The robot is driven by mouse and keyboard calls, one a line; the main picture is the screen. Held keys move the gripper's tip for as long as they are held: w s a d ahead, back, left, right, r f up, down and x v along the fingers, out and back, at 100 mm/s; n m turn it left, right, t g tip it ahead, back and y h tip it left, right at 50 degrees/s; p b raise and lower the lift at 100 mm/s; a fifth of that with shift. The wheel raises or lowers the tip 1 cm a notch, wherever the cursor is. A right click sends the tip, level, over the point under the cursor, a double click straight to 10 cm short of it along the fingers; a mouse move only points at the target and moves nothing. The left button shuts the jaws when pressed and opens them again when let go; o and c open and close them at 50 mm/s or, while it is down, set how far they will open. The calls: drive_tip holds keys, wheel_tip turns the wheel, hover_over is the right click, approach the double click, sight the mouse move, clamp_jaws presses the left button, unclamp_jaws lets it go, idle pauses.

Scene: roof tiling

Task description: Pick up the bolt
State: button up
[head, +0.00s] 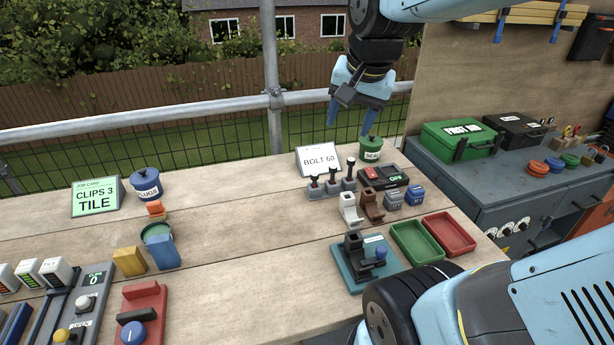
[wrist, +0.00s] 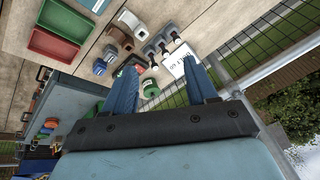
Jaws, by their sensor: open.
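Several dark upright pieces with knob-like tops, which look like bolts (head: 331,183), stand in small grey blocks on the bench in front of a white card reading BOLT 60 (head: 319,160). Their exact shape is too small to tell. In the wrist view the same pieces (wrist: 164,50) show beyond the fingers, beside the card (wrist: 176,68). My gripper (head: 351,116) hangs above the back edge of the bench, over and behind the card, with its blue fingers pointing down. In the wrist view my gripper (wrist: 160,66) is open, with nothing between the fingers.
A green lidded pot (head: 371,149) and a dark switch box (head: 384,177) stand right of the card. Brown and white holders (head: 371,206), a green tray (head: 416,243) and a red tray (head: 449,233) are nearer. A scaffold rail (head: 140,123) runs behind. The bench's middle is clear.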

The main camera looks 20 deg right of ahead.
drive_tip(key=w+f+m+g, duration=0.2)
drive_tip(key=w+f+m, duration=0.3)
drive_tip(key=w+m, duration=0.65)
drive_tip(key=m+g, duration=0.2)
drive_tip(key=m, duration=0.7)
approach(315, 174)
wheel_tip(315, 174, down, 11)
drive_tip(key=shift+w+a+f, duration=0.1)
drive_tip(key=shift+a, duration=0.1)
clamp_jaws()
